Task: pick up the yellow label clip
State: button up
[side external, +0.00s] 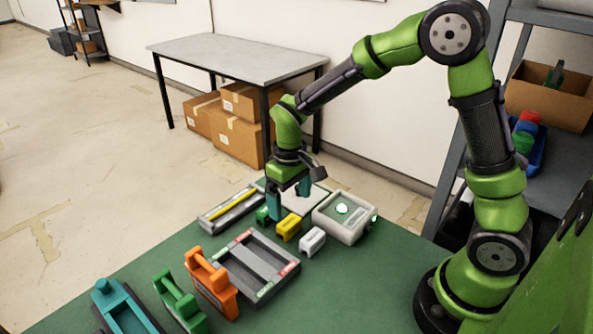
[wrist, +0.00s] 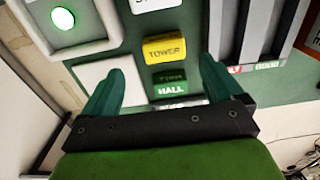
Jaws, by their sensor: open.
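The yellow label clip (side external: 289,227) lies on the green table mat, between a green clip (side external: 263,215) and a white clip (side external: 312,241). In the wrist view the yellow clip (wrist: 165,50) reads "TOWER" and sits just beyond my fingertips, roughly centred between them. The green clip there (wrist: 170,82), marked "HALL", lies nearer, in the gap between my fingers. My gripper (side external: 288,194) is open and empty, pointing down above the clips. Its two teal fingers also show in the wrist view (wrist: 163,68), apart from the yellow clip.
A grey box with a lit green button (side external: 343,217) stands right of the clips, with a white plate (wrist: 103,80) nearby. A grey slotted tray (side external: 248,266) lies in front. Orange (side external: 211,283), green (side external: 179,302) and teal (side external: 123,310) holders stand at the front left.

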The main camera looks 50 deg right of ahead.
aim_at(289, 221)
jog(key=f, duration=0.5)
jog(key=shift+a+f, duration=0.3)
jog(key=shift+c, duration=0.2)
